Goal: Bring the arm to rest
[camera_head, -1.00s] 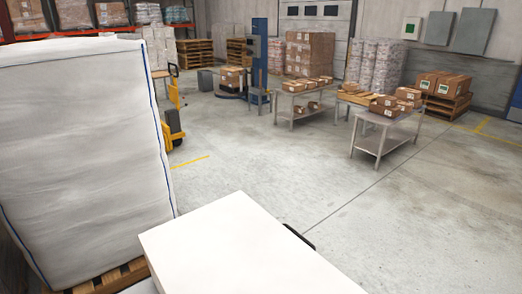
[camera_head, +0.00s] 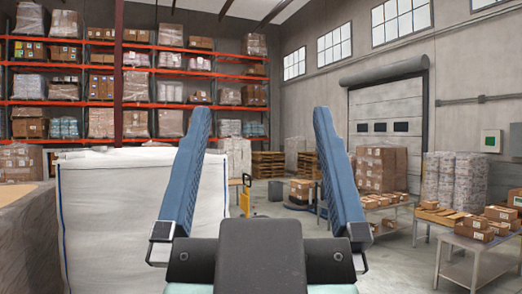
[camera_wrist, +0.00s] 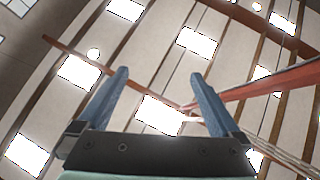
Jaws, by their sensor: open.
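My gripper (camera_head: 258,120) stands upright in the middle of the head view, close to the camera. Its two blue fingers point up and are spread wide apart, with nothing between them. In the wrist view my gripper (camera_wrist: 162,90) is also open and empty, aimed up at the ceiling. The gripper touches nothing that I can see. It hides part of the white bulk bag and the floor behind it.
A tall white bulk bag (camera_head: 100,225) stands at the left. Metal tables (camera_head: 476,248) with brown cartons stand at the right. Racks (camera_head: 60,103) with orange beams hold loads at the back. A yellow pallet truck (camera_head: 245,197) stands behind the gripper.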

